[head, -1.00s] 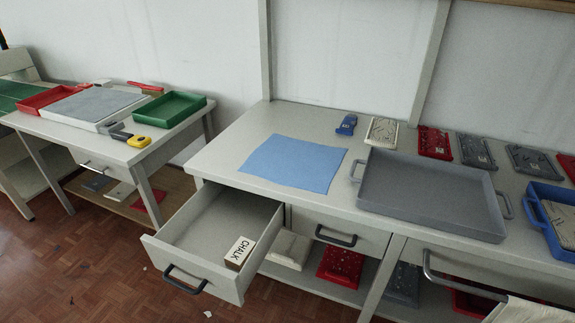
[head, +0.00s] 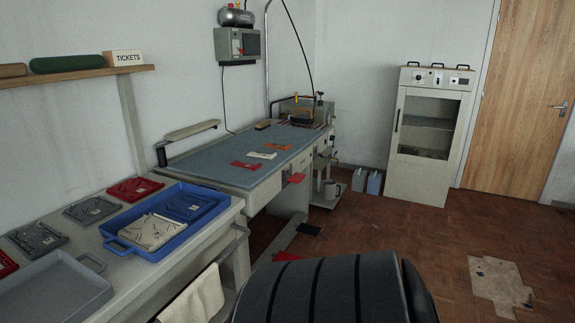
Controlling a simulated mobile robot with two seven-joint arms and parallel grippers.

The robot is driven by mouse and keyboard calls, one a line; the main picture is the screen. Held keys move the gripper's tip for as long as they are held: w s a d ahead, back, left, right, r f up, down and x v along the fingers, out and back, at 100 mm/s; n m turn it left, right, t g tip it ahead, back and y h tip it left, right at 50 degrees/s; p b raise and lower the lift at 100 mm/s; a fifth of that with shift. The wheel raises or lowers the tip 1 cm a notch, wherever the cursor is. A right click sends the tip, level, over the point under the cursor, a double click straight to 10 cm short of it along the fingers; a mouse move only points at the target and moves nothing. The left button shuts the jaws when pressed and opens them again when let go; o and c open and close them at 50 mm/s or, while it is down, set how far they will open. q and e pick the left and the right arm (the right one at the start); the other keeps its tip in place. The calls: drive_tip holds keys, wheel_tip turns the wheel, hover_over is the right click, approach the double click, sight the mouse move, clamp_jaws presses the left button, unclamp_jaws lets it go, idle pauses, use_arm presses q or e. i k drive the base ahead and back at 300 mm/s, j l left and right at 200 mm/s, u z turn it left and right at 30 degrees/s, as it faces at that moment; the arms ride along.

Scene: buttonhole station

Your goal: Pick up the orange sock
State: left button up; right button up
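A small flat orange piece (head: 278,147), which looks like the orange sock, lies on the blue-grey top of the pressing table (head: 225,160) in the middle of the head view. It is too small to make out its exact shape. A white flat piece (head: 262,155) and a red flat piece (head: 245,165) lie in a row in front of it, towards the near left. Neither of my grippers is in view.
A black ribbed form (head: 330,290), like a chair back, fills the bottom middle. A blue tray (head: 150,254) and a grey tray (head: 60,285) stand on the bench at left. A cabinet (head: 427,170) stands at the back. The floor (head: 430,240) at right is mostly clear.

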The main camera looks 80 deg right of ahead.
sight(275, 146)
drive_tip(key=z, duration=2.3)
